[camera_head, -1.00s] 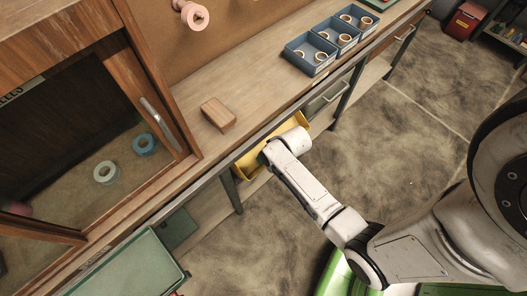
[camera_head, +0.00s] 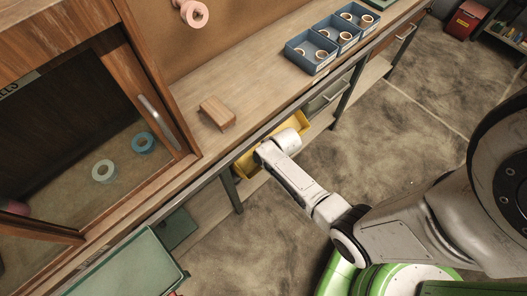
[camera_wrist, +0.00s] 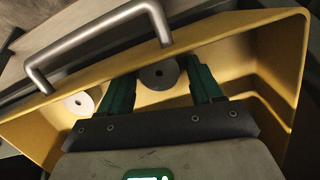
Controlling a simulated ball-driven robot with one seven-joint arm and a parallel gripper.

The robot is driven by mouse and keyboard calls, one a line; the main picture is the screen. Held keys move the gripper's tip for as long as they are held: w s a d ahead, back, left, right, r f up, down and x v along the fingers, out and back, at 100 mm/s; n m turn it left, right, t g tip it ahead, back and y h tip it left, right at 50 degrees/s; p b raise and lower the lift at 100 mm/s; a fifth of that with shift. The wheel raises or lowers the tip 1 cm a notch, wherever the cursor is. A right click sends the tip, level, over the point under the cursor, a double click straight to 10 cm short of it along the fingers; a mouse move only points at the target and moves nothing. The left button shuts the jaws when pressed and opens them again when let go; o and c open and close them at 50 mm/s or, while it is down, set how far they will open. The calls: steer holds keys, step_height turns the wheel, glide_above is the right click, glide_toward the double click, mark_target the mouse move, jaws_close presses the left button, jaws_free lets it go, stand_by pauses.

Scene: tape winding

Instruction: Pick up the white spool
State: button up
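A second white spool (camera_wrist: 80,103) lies in the drawer to the left, outside the fingers. In the head view, the yellow drawer (camera_head: 245,163) is mostly behind my arm, and the fingers and both spools are hidden.
A metal handle (camera_wrist: 95,45) crosses the drawer's edge. On the workbench (camera_head: 255,85) stand a wooden block (camera_head: 217,113) and blue bins (camera_head: 311,50) with rings. The cabinet at left holds a pale spool (camera_head: 104,171) and a teal spool (camera_head: 143,142). A green tray (camera_head: 125,268) is lower left.

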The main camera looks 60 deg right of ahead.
steer(key=c, duration=0.9)
steer(key=shift+r, duration=0.15)
steer(key=shift+r, duration=0.55)
steer(key=shift+s+a+f+t+b, duration=0.1)
steer(key=shift+s+f+t+b, duration=0.1)
steer(key=shift+t+b, duration=0.2)
steer(key=t+b, duration=0.2)
steer(key=shift+s+t+h, duration=0.15)
steer(key=shift+t+h, duration=0.15)
steer(key=shift+h, duration=0.1)
steer(key=r, duration=0.2)
steer(key=s+r+p, duration=0.1)
steer(key=r, duration=0.1)
steer(key=s+r, duration=0.1)
steer(key=r, duration=0.1)
steer(key=shift+s+a+r, duration=0.15)
steer(key=shift+s+a, duration=0.05)
steer(key=shift+a, duration=0.05)
steer(key=s+a+r+g, duration=0.1)
steer(key=s+a, duration=0.1)
steer(key=s, duration=0.8)
steer(key=s+a+r+g, duration=0.1)
steer(key=s+g, duration=0.1)
steer(key=s, duration=0.7)
steer(key=shift+s+a+y, duration=0.4)
